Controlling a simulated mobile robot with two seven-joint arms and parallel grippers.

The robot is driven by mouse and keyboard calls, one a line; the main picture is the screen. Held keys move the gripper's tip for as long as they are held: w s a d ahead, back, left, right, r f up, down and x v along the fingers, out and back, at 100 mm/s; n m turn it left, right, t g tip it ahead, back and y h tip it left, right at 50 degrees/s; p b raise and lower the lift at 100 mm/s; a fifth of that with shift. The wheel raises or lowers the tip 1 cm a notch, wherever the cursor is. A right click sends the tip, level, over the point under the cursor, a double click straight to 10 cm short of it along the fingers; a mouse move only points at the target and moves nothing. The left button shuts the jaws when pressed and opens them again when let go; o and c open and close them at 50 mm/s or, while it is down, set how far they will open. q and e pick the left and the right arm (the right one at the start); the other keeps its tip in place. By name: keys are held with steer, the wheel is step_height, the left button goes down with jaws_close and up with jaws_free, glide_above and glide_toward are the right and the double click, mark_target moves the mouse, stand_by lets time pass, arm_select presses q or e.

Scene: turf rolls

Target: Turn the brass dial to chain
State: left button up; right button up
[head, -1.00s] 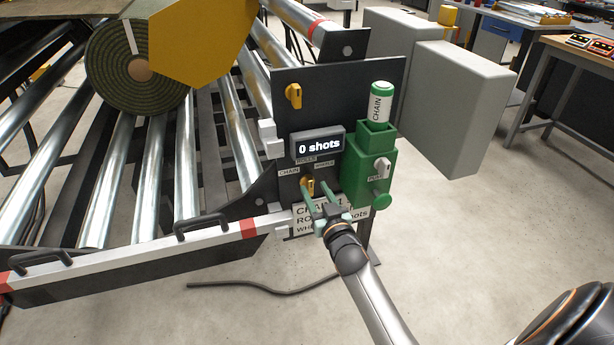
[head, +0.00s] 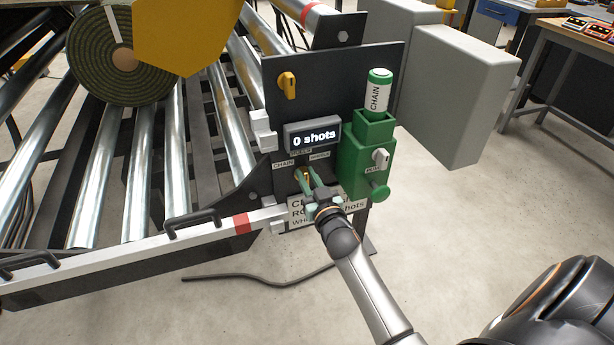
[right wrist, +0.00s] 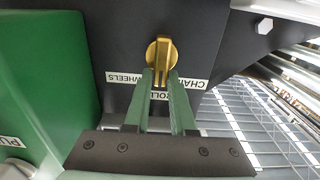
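The brass dial (head: 305,175) is low on the dark panel, below the small labels CHAIN (head: 283,163), a partly hidden middle one and WHEELS (head: 319,156). In the right wrist view the dial (right wrist: 160,50) has a raised ridge that lines up with the middle label, ROLL… (right wrist: 160,95). My right gripper (head: 306,178) is at the dial, its green fingers on both sides of the ridge with little or no gap; it appears shut on it. The right wrist view shows these fingertips (right wrist: 160,74) too. My left gripper is not in view.
A display (head: 313,137) reads "0 shots". A second yellow knob (head: 287,85) sits higher. A white rail (head: 130,252) runs lower left.

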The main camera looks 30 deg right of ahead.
jaws_close()
steer(key=shift+n, duration=0.3)
steer(key=shift+a+n, duration=0.1)
steer(key=shift+n, duration=0.2)
steer(key=n, duration=0.3)
steer(key=shift+w+a+n+p, duration=0.15)
steer(key=shift+a+n+p, duration=0.15)
steer(key=shift+n, duration=0.1)
steer(key=n, duration=0.4)
steer(key=shift+a+f, duration=0.2)
steer(key=shift+a, duration=0.1)
steer(key=shift+w, duration=0.1)
